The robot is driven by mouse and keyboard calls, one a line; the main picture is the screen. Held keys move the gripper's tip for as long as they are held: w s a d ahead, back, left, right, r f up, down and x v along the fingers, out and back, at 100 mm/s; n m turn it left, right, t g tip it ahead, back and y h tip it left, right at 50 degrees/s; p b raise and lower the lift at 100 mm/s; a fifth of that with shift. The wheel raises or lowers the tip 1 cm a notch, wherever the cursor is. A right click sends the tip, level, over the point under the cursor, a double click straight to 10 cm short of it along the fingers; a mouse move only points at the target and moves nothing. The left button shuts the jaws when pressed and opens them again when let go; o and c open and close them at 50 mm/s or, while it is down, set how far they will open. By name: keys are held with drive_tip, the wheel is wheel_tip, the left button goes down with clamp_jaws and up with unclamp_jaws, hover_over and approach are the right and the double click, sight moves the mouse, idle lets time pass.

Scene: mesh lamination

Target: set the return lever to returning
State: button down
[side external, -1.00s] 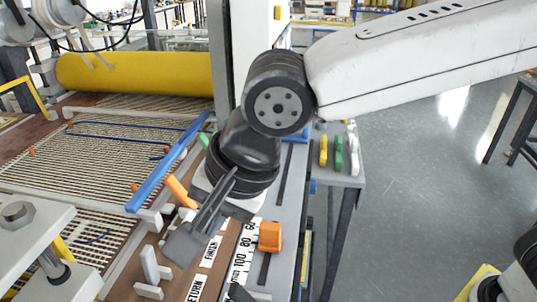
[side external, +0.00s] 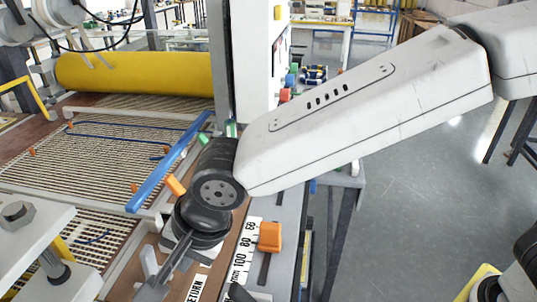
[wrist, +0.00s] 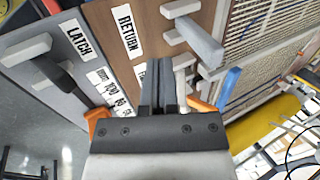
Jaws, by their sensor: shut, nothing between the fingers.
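The RETURN label (wrist: 127,31) is on the brown panel (wrist: 150,15) in the wrist view. It also shows near the bottom of the side view (side external: 197,288). A grey lever (wrist: 199,42) between pale brackets (wrist: 183,8) lies just right of that label, and I take it as the return lever. My gripper (wrist: 159,64) is shut and empty, pointing down at the panel. Its tips appear a little below and left of the grey lever in the wrist view. In the side view my gripper (side external: 158,284) covers much of the lever area, so contact cannot be told.
A dark lever (wrist: 58,76) sits by the LATCH label (wrist: 78,39). An orange block (side external: 270,237) stands by the number scale (side external: 243,251). A blue bar (side external: 168,165) edges the mesh bed (side external: 110,160), with a yellow roller (side external: 135,73) behind. An orange tab (side external: 176,185) is close to my wrist.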

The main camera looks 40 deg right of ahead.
sight(143, 248)
drive_tip(key=shift+w+a+r, duration=0.15)
drive_tip(key=shift+w+a, duration=0.85)
drive_tip(key=shift+w+a+r, duration=0.2)
drive_tip(key=shift+w+a, duration=0.15)
drive_tip(key=shift+a, duration=0.05)
drive_tip(key=shift+w+a+r, duration=0.2)
drive_tip(key=shift+w+a, duration=0.45)
drive_tip(key=shift+w, duration=0.05)
drive_tip(key=shift+w+a+f, duration=0.1)
drive_tip(key=shift+w+a, duration=0.85)
drive_tip(key=shift+a, duration=0.05)
drive_tip(key=shift+w, duration=0.1)
drive_tip(key=shift+s+d+r, duration=1.1)
drive_tip(key=shift+s+d, duration=0.15)
drive_tip(key=shift+s, duration=0.05)
wheel_tip(143, 248, up, 10)
drive_tip(key=w+a, duration=0.1)
drive_tip(key=shift+w+a+f, duration=0.15)
drive_tip(key=shift+w+a, duration=0.15)
drive_tip(key=shift+a, duration=0.05)
drive_tip(key=shift+d, duration=0.1)
